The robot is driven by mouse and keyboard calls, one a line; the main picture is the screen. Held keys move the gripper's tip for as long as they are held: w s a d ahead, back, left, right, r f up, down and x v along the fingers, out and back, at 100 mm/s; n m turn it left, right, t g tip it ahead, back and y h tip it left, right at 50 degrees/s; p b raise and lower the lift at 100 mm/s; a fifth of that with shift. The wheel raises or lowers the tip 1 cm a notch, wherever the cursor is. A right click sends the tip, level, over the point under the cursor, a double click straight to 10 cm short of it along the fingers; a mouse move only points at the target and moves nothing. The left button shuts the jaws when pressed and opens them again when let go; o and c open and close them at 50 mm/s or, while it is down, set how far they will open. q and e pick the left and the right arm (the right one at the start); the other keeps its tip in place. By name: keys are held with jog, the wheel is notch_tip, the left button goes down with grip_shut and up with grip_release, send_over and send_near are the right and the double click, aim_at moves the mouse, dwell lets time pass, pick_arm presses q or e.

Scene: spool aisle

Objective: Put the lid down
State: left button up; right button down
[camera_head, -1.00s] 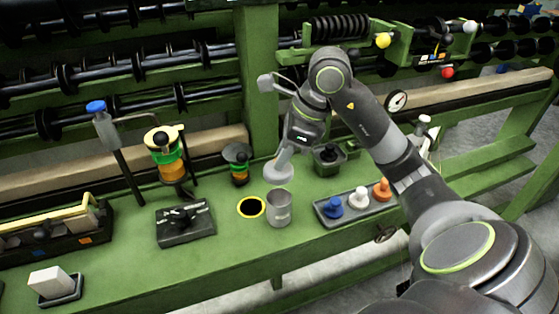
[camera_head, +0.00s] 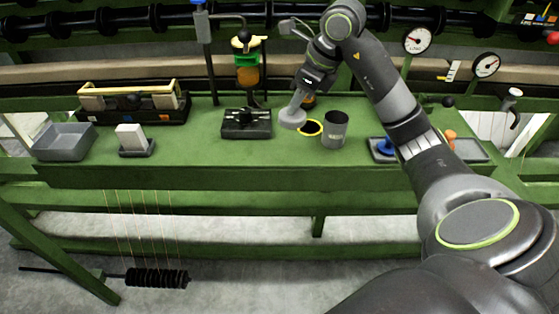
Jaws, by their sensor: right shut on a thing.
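The lid (camera_head: 292,119) is a round grey disc with a raised knob. My right gripper (camera_head: 299,98) is shut on it from above. The lid shows at the left edge of a yellow-ringed black circle (camera_head: 311,128) on the green bench. I cannot tell whether it touches the bench or hangs just above it. A grey metal can (camera_head: 335,130), open at the top, stands to the right of the ring, apart from the lid. My left gripper is not in view.
A black box (camera_head: 246,124) stands on the green bench (camera_head: 200,160) left of the lid. Further left are a white block on a dark tray (camera_head: 136,152) and a grey bin (camera_head: 64,142). A tray with coloured knobs (camera_head: 470,152) lies right, partly behind my arm.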

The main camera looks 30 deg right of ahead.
aim_at(301, 114)
notch_tip(301, 114, down, 6)
jog(key=shift+w+r, duration=0.1)
jog(key=shift+f+b, duration=0.35)
jog(key=shift+f, duration=1.85)
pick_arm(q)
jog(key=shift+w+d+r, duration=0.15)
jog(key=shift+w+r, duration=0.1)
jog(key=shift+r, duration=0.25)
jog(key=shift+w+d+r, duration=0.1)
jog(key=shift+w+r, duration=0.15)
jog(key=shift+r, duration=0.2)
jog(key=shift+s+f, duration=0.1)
pick_arm(e)
jog(key=c, duration=1.6)
grip_release()
jog(key=shift+o, duration=1.3)
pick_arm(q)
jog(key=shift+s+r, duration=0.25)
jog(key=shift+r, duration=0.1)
